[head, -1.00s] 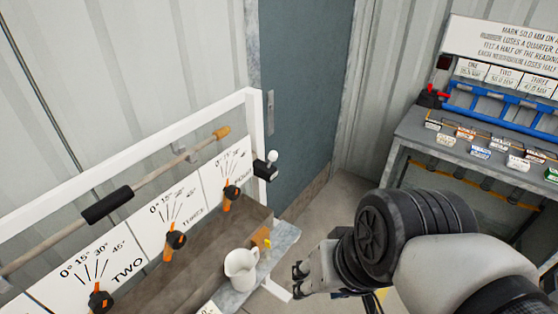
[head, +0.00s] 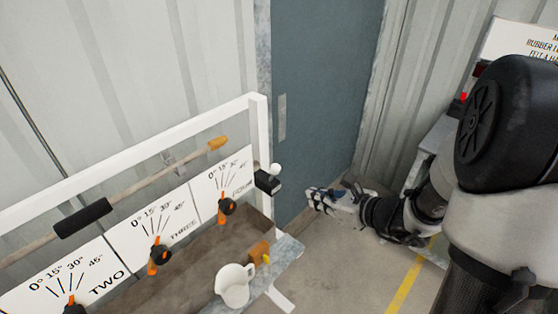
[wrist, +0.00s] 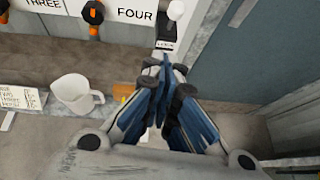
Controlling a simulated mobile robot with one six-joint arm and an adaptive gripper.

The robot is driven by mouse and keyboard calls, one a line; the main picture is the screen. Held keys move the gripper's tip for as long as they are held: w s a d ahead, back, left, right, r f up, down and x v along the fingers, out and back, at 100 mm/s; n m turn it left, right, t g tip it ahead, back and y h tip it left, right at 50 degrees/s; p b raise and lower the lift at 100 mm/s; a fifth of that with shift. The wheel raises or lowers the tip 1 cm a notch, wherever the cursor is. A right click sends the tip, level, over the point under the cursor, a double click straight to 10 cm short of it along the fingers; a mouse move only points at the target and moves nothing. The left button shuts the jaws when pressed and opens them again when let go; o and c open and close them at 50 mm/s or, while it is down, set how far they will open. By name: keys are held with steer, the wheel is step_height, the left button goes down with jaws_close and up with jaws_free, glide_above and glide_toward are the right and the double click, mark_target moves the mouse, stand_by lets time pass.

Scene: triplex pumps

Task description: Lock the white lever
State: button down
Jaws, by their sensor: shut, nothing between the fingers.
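The white lever (head: 275,169) is a small white knob on a black box (head: 267,181) at the right end post of the white bench frame. In the wrist view the white lever (wrist: 176,10) stands at the top edge, above a small label (wrist: 165,45) too small to read surely. My gripper (head: 312,199) is to the right of the box and lower in the head picture, its fingers pointing left. In the wrist view my gripper (wrist: 166,75) is shut and empty, its fingertips just below the label. I see no contact with the lever.
A white jug (head: 235,284) and an orange block (head: 259,251) stand at the bench's right end. Orange-marked dials (head: 226,208) sit on the sloped panels. A blue-grey door (head: 325,95) is behind. Floor (head: 345,270) is clear right of the bench.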

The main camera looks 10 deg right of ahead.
steer(key=shift+w+d+f+m, duration=0.25)
steer(key=shift+d+m, duration=0.15)
steer(key=shift+d, duration=0.1)
steer(key=b, duration=0.3)
glide_toward(273, 173)
steer(key=shift+w+a+f, duration=0.55)
steer(key=shift+w+f, duration=1.45)
steer(key=shift+f, duration=0.5)
steer(key=shift+r+p, duration=0.1)
steer(key=shift+p, duration=0.4)
steer(key=shift+a+r+h+p, duration=0.15)
steer(key=shift+h+p, duration=0.15)
steer(key=shift+p, duration=0.3)
